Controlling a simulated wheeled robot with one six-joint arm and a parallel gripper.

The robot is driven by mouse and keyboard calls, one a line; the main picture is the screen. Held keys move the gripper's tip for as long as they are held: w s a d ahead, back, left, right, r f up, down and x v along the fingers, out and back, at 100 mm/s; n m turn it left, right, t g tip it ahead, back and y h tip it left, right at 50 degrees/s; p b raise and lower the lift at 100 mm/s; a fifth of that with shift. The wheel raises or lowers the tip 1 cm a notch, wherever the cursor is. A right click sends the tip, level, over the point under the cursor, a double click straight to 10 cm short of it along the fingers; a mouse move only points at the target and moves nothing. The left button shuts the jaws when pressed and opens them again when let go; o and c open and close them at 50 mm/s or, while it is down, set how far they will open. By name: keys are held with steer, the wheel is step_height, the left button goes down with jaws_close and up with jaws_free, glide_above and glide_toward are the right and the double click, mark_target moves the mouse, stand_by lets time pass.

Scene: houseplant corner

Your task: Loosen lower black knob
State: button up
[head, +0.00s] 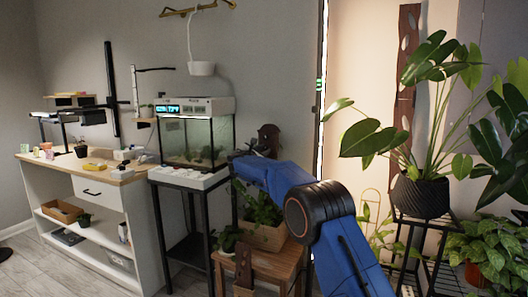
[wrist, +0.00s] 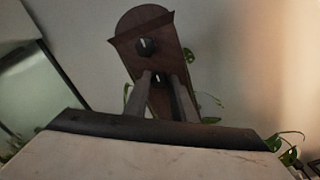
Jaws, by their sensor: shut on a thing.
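A dark brown wooden board (wrist: 172,62) with a rounded top stands tilted in the wrist view. An upper black knob (wrist: 146,47) with a pale mark sits on it, with the lower black knob (wrist: 157,80) beneath. My gripper (wrist: 159,84) has its two fingers on either side of the lower knob and is shut on it. In the head view the top of the board (head: 269,134) shows behind my gripper (head: 256,151); the knobs cannot be made out there.
A glass tank (head: 196,138) on a black stand is left of my gripper. A wooden planter (head: 265,237) with leafy plants sits on a stool below. A large plant in a black pot (head: 420,196) stands right. Open floor lies at front left.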

steer(key=shift+a+f, duration=0.1)
steer(key=shift+f, duration=0.1)
steer(key=o, duration=1.1)
steer(key=shift+c, duration=0.2)
steer(key=shift+r, duration=0.1)
steer(key=shift+s, duration=0.1)
steer(key=v, duration=1.7)
steer(key=shift+s, duration=0.1)
